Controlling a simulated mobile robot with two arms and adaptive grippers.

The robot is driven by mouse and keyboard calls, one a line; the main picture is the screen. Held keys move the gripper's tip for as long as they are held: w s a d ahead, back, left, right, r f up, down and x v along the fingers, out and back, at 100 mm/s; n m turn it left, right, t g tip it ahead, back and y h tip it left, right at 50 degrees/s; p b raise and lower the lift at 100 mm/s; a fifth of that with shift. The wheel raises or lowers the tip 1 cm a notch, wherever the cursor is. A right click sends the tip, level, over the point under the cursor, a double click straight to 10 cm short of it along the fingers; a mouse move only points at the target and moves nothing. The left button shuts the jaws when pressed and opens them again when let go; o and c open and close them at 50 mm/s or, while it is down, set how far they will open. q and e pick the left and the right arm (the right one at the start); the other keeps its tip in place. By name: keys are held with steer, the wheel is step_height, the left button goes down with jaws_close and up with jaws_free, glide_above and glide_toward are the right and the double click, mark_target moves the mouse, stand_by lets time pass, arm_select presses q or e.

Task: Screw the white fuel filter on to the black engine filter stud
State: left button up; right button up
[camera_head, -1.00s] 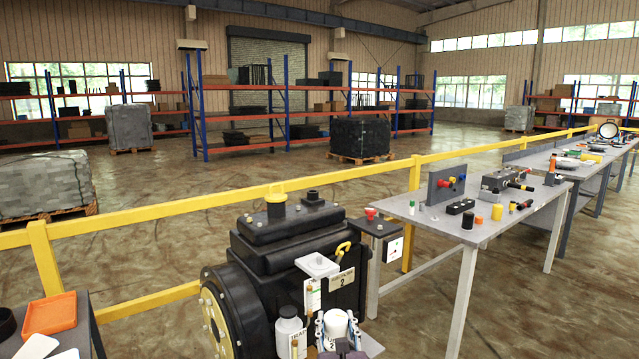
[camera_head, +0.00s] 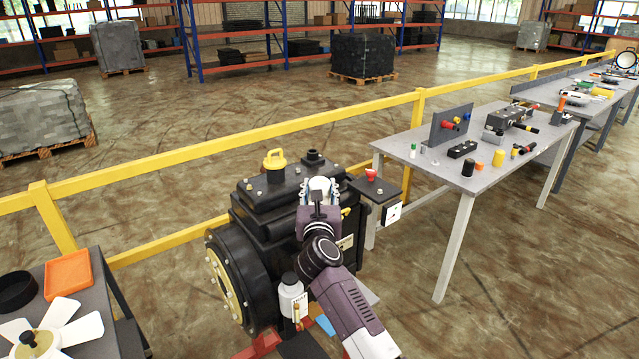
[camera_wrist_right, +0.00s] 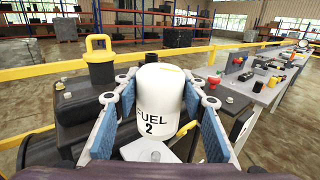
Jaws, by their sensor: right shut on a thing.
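The white fuel filter (camera_wrist_right: 160,98), lettered "FUEL 2", stands upright between the blue pads of my right gripper (camera_wrist_right: 158,112) in the right wrist view. My right gripper is shut on it. In the head view the filter's white top (camera_head: 319,184) shows at the end of my right arm, over the near side of the black engine (camera_head: 262,212). A light grey flat bracket (camera_wrist_right: 150,150) lies just below the filter in the wrist view. The filter stud is hidden, and I cannot tell whether the filter touches the bracket. My left gripper is not in view.
A white bottle (camera_head: 292,296) stands at the engine's near side. A yellow-handled cap (camera_head: 274,160) rises from the engine top. A yellow rail (camera_head: 330,128) runs behind. A tool table (camera_head: 455,165) stands right; a fan and an orange tray (camera_head: 68,274) are left.

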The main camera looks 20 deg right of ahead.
steer(key=shift+s+r, duration=0.15)
steer(key=shift+w+f, duration=0.3)
steer(key=shift+f, duration=0.15)
steer(key=shift+s+f+b, duration=0.2)
steer(key=shift+f+b, duration=0.9)
steer(key=shift+f, duration=0.15)
steer(key=shift+w+f+b, duration=0.15)
steer(key=shift+f+b, duration=0.5)
steer(key=shift+f, duration=0.25)
steer(key=shift+r, duration=0.1)
steer(key=shift+p, duration=0.5)
steer(key=shift+f+b, duration=1.05)
steer(key=shift+f, duration=0.2)
